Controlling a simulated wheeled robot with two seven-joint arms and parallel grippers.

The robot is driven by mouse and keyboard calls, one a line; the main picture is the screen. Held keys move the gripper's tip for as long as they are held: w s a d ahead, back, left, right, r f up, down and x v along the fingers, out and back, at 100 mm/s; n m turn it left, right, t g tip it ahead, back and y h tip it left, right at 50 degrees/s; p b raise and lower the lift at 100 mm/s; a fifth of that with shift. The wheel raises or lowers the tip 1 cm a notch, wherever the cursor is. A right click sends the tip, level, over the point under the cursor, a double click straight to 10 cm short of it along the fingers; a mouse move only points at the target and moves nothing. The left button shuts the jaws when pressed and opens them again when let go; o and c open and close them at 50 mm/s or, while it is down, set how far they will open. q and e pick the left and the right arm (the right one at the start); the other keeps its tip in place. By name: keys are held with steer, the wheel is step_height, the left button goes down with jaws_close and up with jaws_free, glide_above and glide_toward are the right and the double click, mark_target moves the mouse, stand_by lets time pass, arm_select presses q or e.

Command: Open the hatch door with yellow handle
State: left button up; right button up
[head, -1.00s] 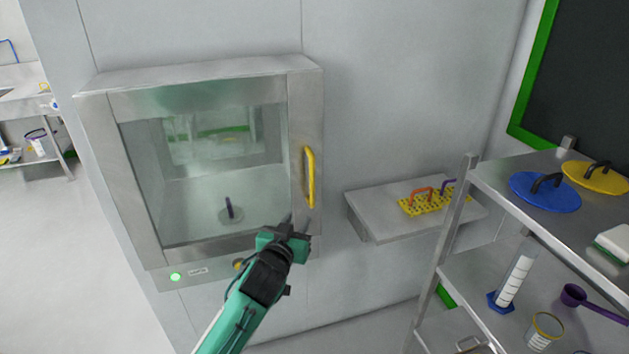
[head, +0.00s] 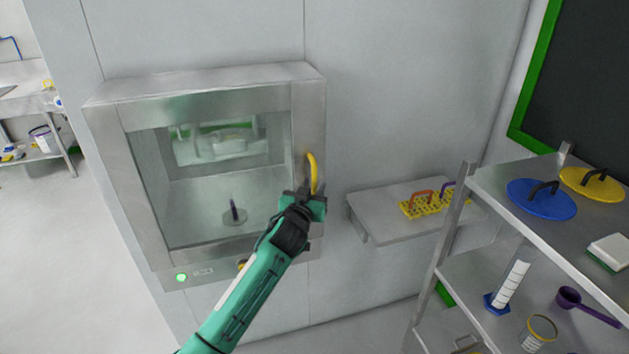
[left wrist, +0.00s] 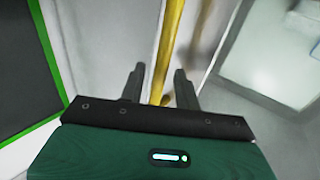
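The hatch (head: 210,105) is a steel-framed box on the wall with a glass window, and its door looks closed. The yellow handle (head: 312,172) stands upright on the right side of the door frame. My left gripper (head: 307,189) is at the lower part of the handle and hides its bottom end in the head view. In the left wrist view the yellow handle (left wrist: 168,50) runs between the two dark fingers of my left gripper (left wrist: 157,75), which are apart with a small gap on each side. My right gripper is not in view.
Right of the hatch, a wall shelf (head: 375,222) holds a yellow perforated rack (head: 428,203). A steel rack (head: 500,205) at the right carries a blue lid (head: 541,199), a yellow lid (head: 592,184) and a cylinder. A green light (head: 181,277) glows below the hatch. Floor at left is clear.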

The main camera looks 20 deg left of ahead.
arm_select(q)
steer(key=shift+w, duration=0.9)
jaws_close()
